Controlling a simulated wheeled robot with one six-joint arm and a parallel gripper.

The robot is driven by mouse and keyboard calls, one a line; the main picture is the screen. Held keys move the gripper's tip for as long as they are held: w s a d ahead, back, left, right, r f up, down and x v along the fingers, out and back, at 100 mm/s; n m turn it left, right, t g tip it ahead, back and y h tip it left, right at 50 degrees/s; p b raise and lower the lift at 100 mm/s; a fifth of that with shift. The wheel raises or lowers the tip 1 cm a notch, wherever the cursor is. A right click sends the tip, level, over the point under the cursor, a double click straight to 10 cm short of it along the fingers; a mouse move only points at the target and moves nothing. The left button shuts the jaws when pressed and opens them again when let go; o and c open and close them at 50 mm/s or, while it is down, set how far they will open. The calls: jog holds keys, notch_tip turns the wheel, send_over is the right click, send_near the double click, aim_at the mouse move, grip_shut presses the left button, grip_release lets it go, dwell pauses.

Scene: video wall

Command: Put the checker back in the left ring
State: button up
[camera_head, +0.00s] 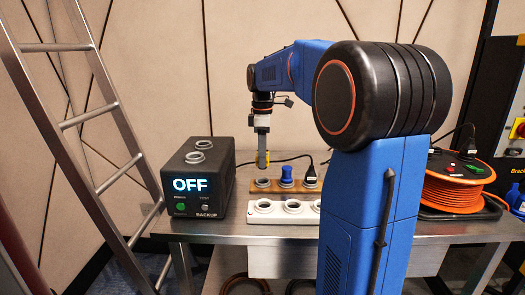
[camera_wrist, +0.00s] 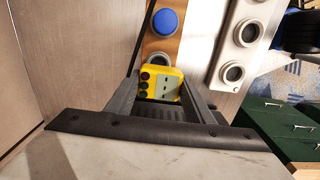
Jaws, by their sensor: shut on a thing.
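My gripper (camera_head: 262,158) is shut on the yellow checker (camera_wrist: 166,86), which has dark round spots on one side and small marks on its face. The checker also shows as a bit of yellow (camera_head: 268,156) behind the fingers in the head view. The gripper holds it above and apart from the left ring (camera_head: 263,183) of the brown rack (camera_head: 275,189). In the wrist view the left ring (camera_wrist: 156,59) looks empty, just beyond the checker, its near edge close to the checker's outline.
A blue piece (camera_head: 286,174) stands in the rack's middle ring; the right ring (camera_head: 310,183) looks empty. A white strip (camera_head: 275,219) with rings lies in front. A black box (camera_head: 199,178) reading OFF is left. An orange cable reel (camera_head: 458,190) is right.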

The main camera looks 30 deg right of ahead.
jog(key=shift+f, duration=2.1)
jog(key=shift+f, duration=1.05)
dwell(0.8)
jog(key=o, duration=1.7)
jog(key=shift+o, duration=0.2)
jog(key=shift+r, duration=0.1)
jog(key=shift+r, duration=2.95)
